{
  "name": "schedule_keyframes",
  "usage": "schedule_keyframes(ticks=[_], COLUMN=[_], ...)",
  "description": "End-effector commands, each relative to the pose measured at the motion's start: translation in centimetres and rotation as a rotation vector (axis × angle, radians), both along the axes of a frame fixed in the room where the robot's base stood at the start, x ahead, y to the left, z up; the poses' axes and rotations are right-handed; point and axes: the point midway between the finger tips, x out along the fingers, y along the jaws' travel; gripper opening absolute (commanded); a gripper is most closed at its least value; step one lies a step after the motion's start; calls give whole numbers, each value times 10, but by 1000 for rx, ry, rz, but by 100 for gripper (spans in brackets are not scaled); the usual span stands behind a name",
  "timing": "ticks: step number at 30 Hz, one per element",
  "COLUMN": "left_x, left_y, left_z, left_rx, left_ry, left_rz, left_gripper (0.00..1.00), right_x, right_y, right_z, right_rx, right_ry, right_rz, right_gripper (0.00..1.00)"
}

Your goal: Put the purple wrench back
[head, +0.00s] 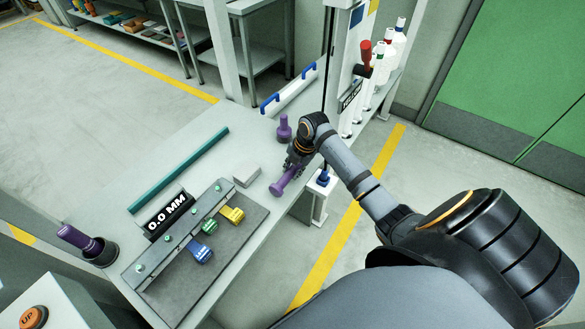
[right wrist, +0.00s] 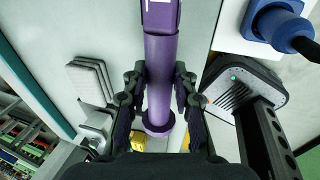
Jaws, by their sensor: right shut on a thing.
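My right gripper (head: 296,166) is shut on a purple tool (head: 283,184), taken to be the purple wrench, above the near right edge of the grey bench. In the right wrist view, the tool (right wrist: 160,60) runs up between the fingers of the gripper (right wrist: 158,100), with a round flange at its lower end and a white mark near the top. Its far end is cut off there. A second purple piece (head: 284,128) stands upright on the bench just beyond the gripper. My left gripper is not in view.

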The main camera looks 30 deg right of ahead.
Motion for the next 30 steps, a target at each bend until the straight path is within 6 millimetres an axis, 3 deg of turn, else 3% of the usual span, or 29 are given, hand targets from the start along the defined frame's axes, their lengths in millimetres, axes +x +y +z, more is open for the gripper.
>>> schedule_keyframes(ticks=[11,12,17,30], left_x=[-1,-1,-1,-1], left_y=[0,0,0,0], left_z=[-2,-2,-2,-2], left_rx=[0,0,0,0], left_ry=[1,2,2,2], left_rz=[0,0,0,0], left_gripper=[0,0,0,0], right_x=[1,1,0,0], right_y=[0,0,0,0], right_z=[-2,-2,-3,-4], right_rx=[0,0,-1,0], right_ry=[-2,-2,-1,1], right_rz=[1,1,1,0], right_gripper=[0,31,53,54])
